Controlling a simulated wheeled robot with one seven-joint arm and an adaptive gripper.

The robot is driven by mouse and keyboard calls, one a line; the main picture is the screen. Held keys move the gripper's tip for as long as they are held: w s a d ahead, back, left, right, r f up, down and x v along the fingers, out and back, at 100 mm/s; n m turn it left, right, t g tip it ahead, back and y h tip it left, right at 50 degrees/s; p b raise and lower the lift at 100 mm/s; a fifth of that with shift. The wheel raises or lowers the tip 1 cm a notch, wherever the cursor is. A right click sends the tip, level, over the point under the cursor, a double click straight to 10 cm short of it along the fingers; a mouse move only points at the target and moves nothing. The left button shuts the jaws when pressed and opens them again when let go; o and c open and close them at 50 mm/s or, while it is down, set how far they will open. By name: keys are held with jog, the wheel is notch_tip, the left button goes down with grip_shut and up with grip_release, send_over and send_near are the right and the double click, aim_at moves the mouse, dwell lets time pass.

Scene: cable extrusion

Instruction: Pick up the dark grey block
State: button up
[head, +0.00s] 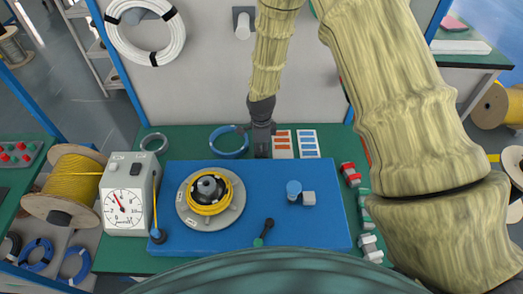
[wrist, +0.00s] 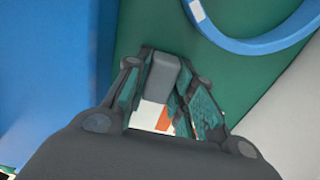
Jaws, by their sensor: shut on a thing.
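The dark grey block (wrist: 164,76) sits between the two fingers of my gripper (wrist: 163,90) in the wrist view, with a finger along each side of it. In the head view my gripper (head: 262,140) points down at the back of the green table, just right of the blue cable ring (head: 229,143) and left of the cards with orange and blue marks. The block is hard to tell from the dark fingers there. I cannot tell whether its underside touches the table.
A dial gauge (head: 126,205) stands left. The pale back panel (head: 210,85) rises close behind my gripper.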

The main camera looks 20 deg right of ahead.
aim_at(261, 148)
jog(key=shift+r+b, duration=1.05)
jog(key=shift+r, duration=3.6)
